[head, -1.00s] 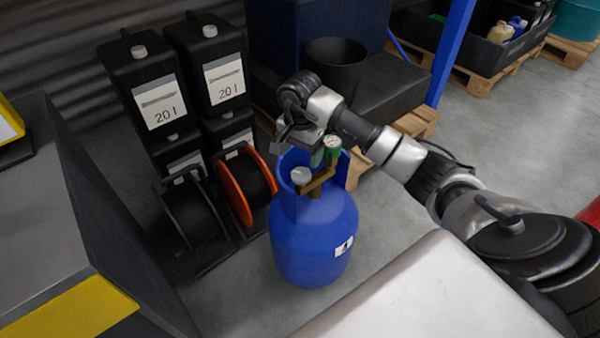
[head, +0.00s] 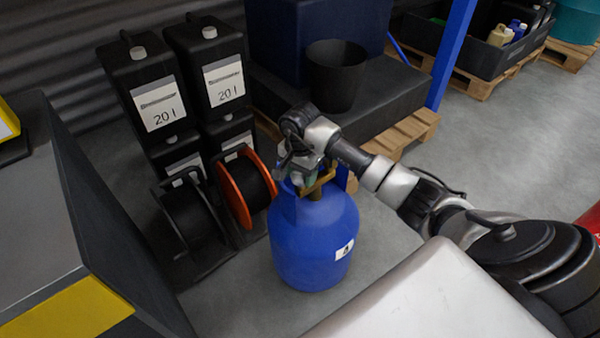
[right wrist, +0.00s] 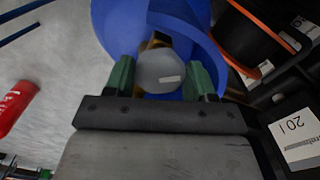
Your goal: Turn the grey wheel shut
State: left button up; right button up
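The grey wheel (right wrist: 162,70) is a round knob with a pale mark on top. It sits on the brass valve (head: 318,186) of a blue gas cylinder (head: 312,245), which stands upright on the floor. The cylinder's blue collar also shows in the right wrist view (right wrist: 112,22). My right gripper (right wrist: 161,75) points down over the valve, with one green finger on each side of the grey wheel. The fingers are apart and very close to its rim; I cannot tell whether they touch it. In the head view the gripper hides the wheel. My left gripper is out of view.
Black hose reels, one with an orange rim (head: 234,194), and stacked 20 l canisters (head: 150,95) stand left of the cylinder. A black bucket (head: 336,75) stands behind on a dark platform. A grey-topped bench (head: 40,220) is at the left. Floor right of the cylinder is open.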

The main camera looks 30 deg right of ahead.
jog(key=c, duration=0.3)
jog(key=shift+c, duration=0.2)
jog(key=shift+d, duration=0.1)
